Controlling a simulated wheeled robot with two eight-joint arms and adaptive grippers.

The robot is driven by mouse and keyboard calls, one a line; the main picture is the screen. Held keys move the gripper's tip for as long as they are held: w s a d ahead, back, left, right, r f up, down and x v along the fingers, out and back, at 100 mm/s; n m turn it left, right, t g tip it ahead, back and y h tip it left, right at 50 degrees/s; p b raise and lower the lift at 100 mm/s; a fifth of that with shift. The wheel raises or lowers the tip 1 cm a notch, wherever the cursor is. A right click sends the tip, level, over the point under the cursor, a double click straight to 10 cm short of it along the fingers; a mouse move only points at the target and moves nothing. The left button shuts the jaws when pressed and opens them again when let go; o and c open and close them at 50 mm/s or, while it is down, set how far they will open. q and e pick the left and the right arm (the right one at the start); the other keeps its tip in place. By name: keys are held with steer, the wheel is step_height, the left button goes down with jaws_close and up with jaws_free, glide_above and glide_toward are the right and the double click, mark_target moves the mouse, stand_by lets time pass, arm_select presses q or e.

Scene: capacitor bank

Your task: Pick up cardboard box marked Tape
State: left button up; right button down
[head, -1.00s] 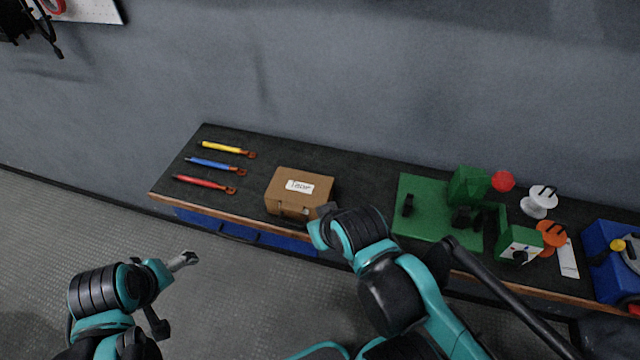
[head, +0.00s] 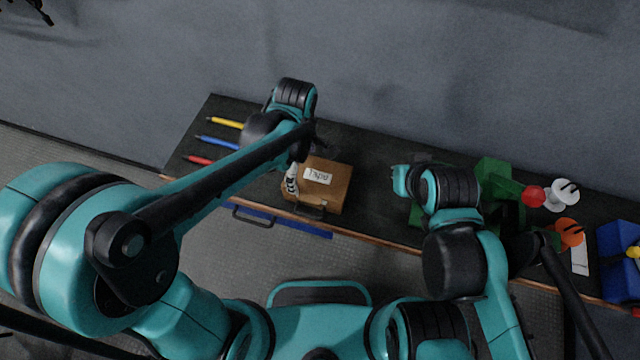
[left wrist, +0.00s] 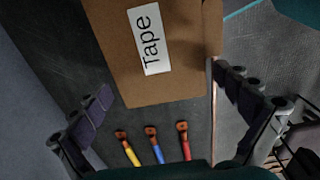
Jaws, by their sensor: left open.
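The cardboard box (head: 328,187) with a white label reading "Tape" sits near the front edge of the dark bench, left of centre in the head view. In the left wrist view the box (left wrist: 180,78) fills the top middle, label upward. My left gripper (head: 294,180) is at the left end of the box, partly hidden by its own arm. In the left wrist view my left gripper (left wrist: 165,110) is open, its fingers spread wide on both sides, with nothing held between them. My right arm is over the bench right of the box; its fingers cannot be made out.
Yellow (head: 226,123), blue (head: 217,142) and red (head: 197,160) handled tools lie on the bench at the left. A green fixture (head: 497,180), a white spool (head: 563,193), an orange spool (head: 569,232) and a blue case (head: 622,248) stand at the right.

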mark_target(302, 172)
arm_select(q)
step_height(302, 172, down, 4)
steer(key=shift+w+a+b, duration=0.1)
steer(key=shift+b, duration=0.45)
steer(key=c, duration=0.8)
steer(key=shift+c, duration=0.2)
steer(key=shift+r, duration=0.1)
